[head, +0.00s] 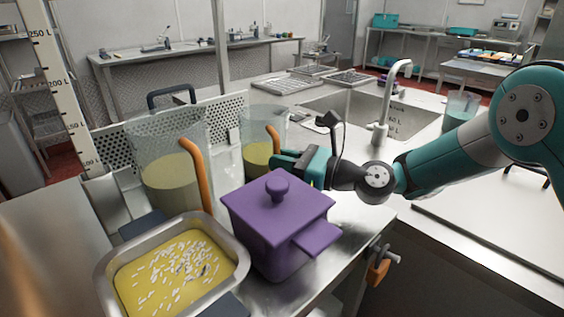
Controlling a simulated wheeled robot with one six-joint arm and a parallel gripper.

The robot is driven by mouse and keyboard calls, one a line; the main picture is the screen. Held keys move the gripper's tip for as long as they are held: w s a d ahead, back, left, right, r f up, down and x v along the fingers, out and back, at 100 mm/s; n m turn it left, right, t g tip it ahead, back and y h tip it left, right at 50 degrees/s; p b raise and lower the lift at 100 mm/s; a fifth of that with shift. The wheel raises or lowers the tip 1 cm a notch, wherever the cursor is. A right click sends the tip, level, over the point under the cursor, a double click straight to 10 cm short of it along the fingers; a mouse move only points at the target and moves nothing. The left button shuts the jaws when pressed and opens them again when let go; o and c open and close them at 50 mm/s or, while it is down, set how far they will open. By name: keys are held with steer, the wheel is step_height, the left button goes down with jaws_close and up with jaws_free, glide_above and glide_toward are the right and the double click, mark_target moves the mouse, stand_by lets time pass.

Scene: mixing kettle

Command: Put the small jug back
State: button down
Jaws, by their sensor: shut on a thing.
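The small jug (257,150) is clear with an orange handle (273,136) and some yellow liquid low inside. It stands upright or nearly so behind the purple pot, left of my gripper. My gripper (282,163), teal and dark, reaches in from the right and is shut at the jug's handle. The purple pot hides the jug's base, so I cannot tell whether it touches the surface below. A larger clear jug (160,165) with an orange handle and yellow liquid stands to the left.
A purple lidded pot (272,228) stands close in front of my gripper. A metal tray (240,262) of yellow liquid with white bits is at front left. A perforated panel (222,118) stands behind the jugs. A sink (345,108) with a tap (384,105) lies behind my arm.

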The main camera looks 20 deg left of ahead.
steer(key=c, duration=1.1)
jaws_free()
steer(key=shift+d+r, duration=0.1)
steer(key=d+b, duration=0.1)
steer(key=d, duration=0.5)
steer(key=s+d+f+b, duration=0.1)
steer(key=d, duration=0.2)
steer(key=shift+d+b, duration=0.3)
steer(key=shift+d, duration=0.1)
steer(key=shift+s+d+r+b, duration=0.1)
steer(key=shift+d+r+b, duration=0.15)
steer(key=shift+d+b, duration=0.8)
steer(key=shift+r, duration=0.1)
